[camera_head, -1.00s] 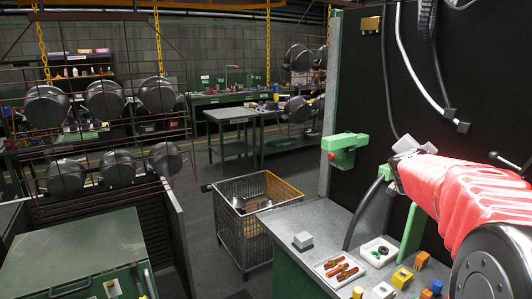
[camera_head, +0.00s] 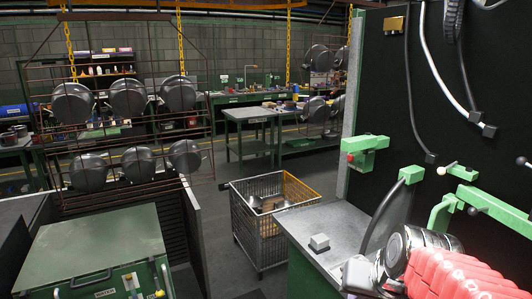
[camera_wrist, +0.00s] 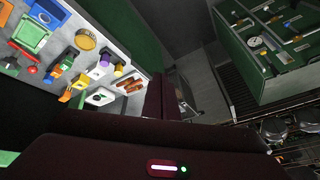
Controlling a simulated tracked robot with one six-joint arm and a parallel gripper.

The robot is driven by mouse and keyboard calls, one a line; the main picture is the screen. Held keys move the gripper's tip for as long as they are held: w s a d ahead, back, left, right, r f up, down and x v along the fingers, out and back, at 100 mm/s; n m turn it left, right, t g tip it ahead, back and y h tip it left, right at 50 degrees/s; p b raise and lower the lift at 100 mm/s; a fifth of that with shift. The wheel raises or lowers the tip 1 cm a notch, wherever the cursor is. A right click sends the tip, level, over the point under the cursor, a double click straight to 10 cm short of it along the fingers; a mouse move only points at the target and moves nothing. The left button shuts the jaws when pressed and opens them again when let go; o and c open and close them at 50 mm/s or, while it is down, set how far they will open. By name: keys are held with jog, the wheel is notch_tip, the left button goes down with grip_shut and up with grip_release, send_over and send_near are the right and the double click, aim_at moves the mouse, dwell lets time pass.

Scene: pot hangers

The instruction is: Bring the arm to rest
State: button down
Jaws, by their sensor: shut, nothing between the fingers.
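My arm (camera_head: 455,275), with its red cover, is folded low at the bottom right of the head view, over the grey workbench (camera_head: 312,262). My gripper (camera_wrist: 163,97) shows in the wrist view as two dark red fingers side by side, shut with nothing between them. It points over the floor between the bench top with small parts and the green cabinet. In the head view I cannot make out the fingers.
A wire cart (camera_head: 262,215) stands left of the bench. A green cabinet (camera_head: 95,245) is at the lower left. Pots (camera_head: 128,97) hang on a wire rack behind it. A black panel (camera_head: 400,110) with green brackets rises at the right. Open floor lies around the cart.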

jog(key=s+a+n, duration=0.2)
jog(key=s+a, duration=0.1)
jog(key=s, duration=0.7)
jog(key=shift+s+f+n+h, duration=0.2)
jog(key=shift+s+n+h, duration=0.1)
jog(key=shift+n+h, duration=0.1)
dwell(0.5)
